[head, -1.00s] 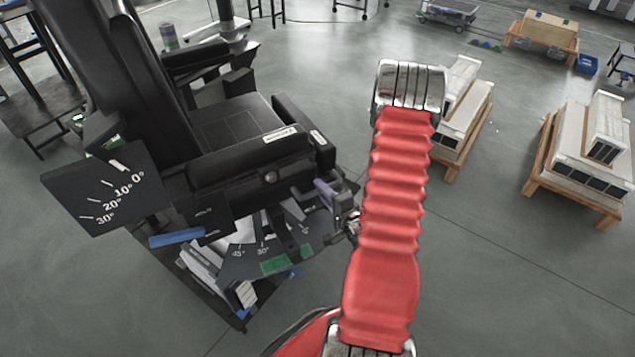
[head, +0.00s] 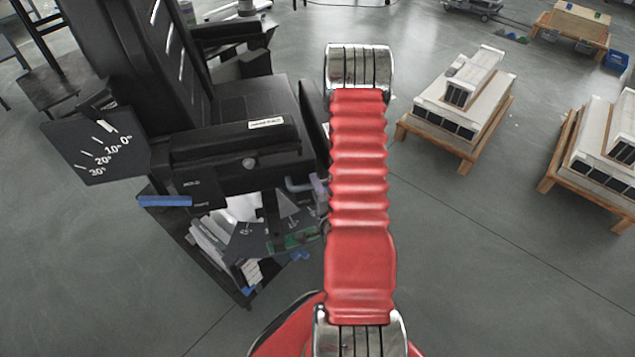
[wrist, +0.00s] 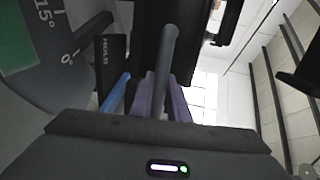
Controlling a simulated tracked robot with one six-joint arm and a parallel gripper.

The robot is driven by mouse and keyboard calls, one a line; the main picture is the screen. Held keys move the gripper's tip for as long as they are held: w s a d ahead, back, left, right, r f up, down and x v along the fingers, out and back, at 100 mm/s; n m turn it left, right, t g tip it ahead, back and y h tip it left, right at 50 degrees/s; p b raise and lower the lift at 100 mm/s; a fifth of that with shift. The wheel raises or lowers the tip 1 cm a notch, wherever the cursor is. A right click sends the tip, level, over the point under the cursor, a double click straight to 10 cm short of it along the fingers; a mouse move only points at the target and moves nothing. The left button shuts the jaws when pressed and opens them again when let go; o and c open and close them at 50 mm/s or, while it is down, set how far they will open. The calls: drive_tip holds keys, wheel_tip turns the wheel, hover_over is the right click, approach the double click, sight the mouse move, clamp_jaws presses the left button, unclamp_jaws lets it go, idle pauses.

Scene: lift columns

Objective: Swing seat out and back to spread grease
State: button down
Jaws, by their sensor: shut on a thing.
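The black seat (head: 245,105) with its tall backrest stands at the left in the head view. A grey handle bar (head: 298,186) sticks out below its front. In the wrist view the handle bar (wrist: 168,50) runs upward from between the purple fingers of my gripper (wrist: 161,85), which is shut on it. In the head view my red arm hides most of the gripper (head: 319,189). A dark plate with angle marks (head: 280,225) lies under the seat. In the wrist view a marked plate (wrist: 45,45) shows 15° and 0°, with green at its left.
A tilt scale (head: 95,145) hangs at the seat's left side. A blue lever (head: 165,201) juts out below it. Wooden pallets with white units (head: 465,100) stand at the right, apart from the seat. The floor (head: 480,280) at front right is clear.

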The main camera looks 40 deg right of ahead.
drive_tip(key=shift+s+a+f, duration=0.1)
drive_tip(key=shift+a+f, duration=0.05)
drive_tip(key=shift+f, duration=0.1)
drive_tip(key=c, duration=1.7)
unclamp_jaws()
drive_tip(key=shift+r, duration=0.1)
